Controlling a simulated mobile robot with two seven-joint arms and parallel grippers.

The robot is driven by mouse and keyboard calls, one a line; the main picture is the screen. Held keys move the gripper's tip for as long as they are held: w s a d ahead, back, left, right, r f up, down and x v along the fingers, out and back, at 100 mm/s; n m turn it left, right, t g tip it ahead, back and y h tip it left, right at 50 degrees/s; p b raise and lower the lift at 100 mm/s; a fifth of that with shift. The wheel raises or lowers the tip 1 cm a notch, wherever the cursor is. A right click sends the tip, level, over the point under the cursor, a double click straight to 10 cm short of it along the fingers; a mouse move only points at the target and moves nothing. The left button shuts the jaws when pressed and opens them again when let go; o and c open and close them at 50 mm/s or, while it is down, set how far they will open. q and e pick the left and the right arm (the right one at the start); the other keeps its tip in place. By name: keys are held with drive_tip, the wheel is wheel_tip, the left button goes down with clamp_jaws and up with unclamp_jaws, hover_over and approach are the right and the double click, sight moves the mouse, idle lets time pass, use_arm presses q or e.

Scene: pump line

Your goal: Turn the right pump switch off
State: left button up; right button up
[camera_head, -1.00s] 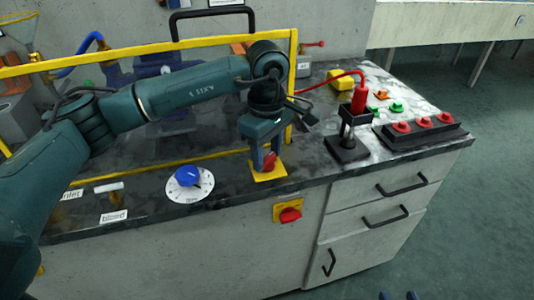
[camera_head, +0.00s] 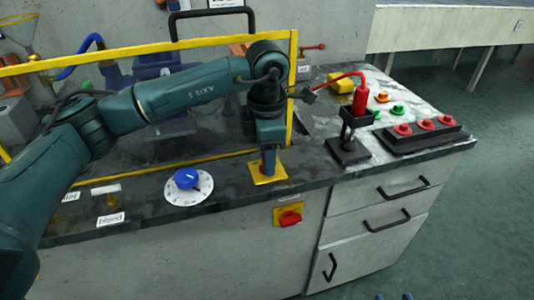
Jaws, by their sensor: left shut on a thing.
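A yellow square plate (camera_head: 281,174) of a pump switch lies on the worktop near its front edge. My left gripper (camera_head: 269,168) points straight down over this plate, with its blue fingers shut on the switch's knob. The fingers hide the knob, so I cannot see which way it points. A second yellow plate with a red knob (camera_head: 290,218) is on the cabinet front just below. Two blue fingertips of my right gripper (camera_head: 394,297) show apart at the bottom edge, empty, in front of the cabinet.
A blue dial (camera_head: 187,178) on a white scale sits left of the switch. A yellow frame (camera_head: 293,85) stands behind my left arm. To the right are a red-handled tool in a black stand (camera_head: 347,151) and a black box with red buttons (camera_head: 424,134).

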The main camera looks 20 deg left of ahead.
use_arm(q)
drive_tip(key=shift+n, duration=0.5)
drive_tip(key=shift+r, duration=0.1)
drive_tip(key=o, duration=1)
drive_tip(key=shift+r+p, duration=0.65)
drive_tip(key=shift+r, duration=5.9)
